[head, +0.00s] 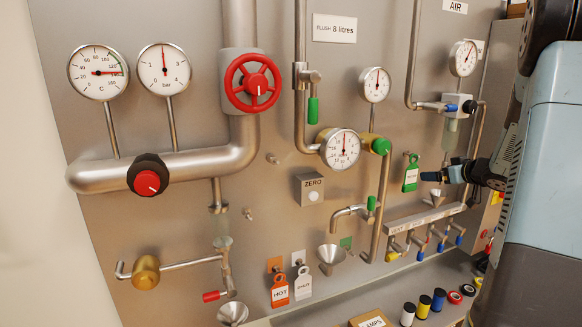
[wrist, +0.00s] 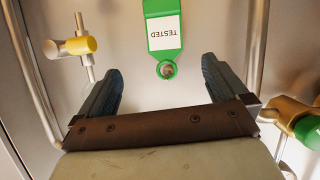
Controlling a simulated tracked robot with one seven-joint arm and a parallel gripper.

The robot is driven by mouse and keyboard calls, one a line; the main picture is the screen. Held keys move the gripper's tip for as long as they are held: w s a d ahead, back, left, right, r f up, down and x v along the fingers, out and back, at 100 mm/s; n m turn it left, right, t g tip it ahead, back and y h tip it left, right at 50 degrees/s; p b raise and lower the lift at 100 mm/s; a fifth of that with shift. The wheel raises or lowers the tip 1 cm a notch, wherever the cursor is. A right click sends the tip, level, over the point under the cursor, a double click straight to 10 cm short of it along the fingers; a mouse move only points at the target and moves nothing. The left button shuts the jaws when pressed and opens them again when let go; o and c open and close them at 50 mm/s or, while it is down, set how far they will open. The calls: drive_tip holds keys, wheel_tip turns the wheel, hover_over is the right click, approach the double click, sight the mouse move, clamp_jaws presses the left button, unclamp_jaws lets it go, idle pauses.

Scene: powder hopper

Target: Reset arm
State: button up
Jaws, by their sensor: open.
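My gripper (head: 447,175) shows at the right in the head view, reaching left from my arm in front of the panel. In the wrist view my gripper (wrist: 160,70) is open, with two dark blue-grey fingers spread wide and nothing between them. A green-framed tag (head: 411,173) hangs on the panel just left of the fingers in the head view. The same tag (wrist: 163,28), reading TESTED upside down, lies beyond the gap between the fingers in the wrist view. I see no finger touching it.
The steel panel carries pipes, gauges, a red handwheel (head: 252,83) and a row of small coloured valves (head: 422,240) below my gripper. A yellow-ended fitting (wrist: 78,46) and a green knob (wrist: 307,130) flank the fingers. Several capped jars (head: 424,306) stand on the lower ledge.

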drive_tip(key=s+a+r+m+g+h, duration=0.1)
drive_tip(key=s+a+r+m+h, duration=0.3)
drive_tip(key=s+a+r+h, duration=0.5)
drive_tip(key=s+a+g+y, duration=0.2)
drive_tip(key=s+a, duration=0.4)
drive_tip(key=s, duration=0.3)
drive_tip(key=s+a+f+g+y, duration=0.1)
drive_tip(key=s+a+g+y, duration=0.1)
drive_tip(key=s+a, duration=0.4)
drive_tip(key=s+a+f+g+y, duration=0.1)
drive_tip(key=s+a, duration=0.5)
drive_tip(key=s, duration=0.6)
drive_tip(key=shift+s+a+g+y, duration=0.3)
drive_tip(key=shift+g+y, duration=0.2)
drive_tip(key=shift+g, duration=0.2)
drive_tip(key=shift+d, duration=0.1)
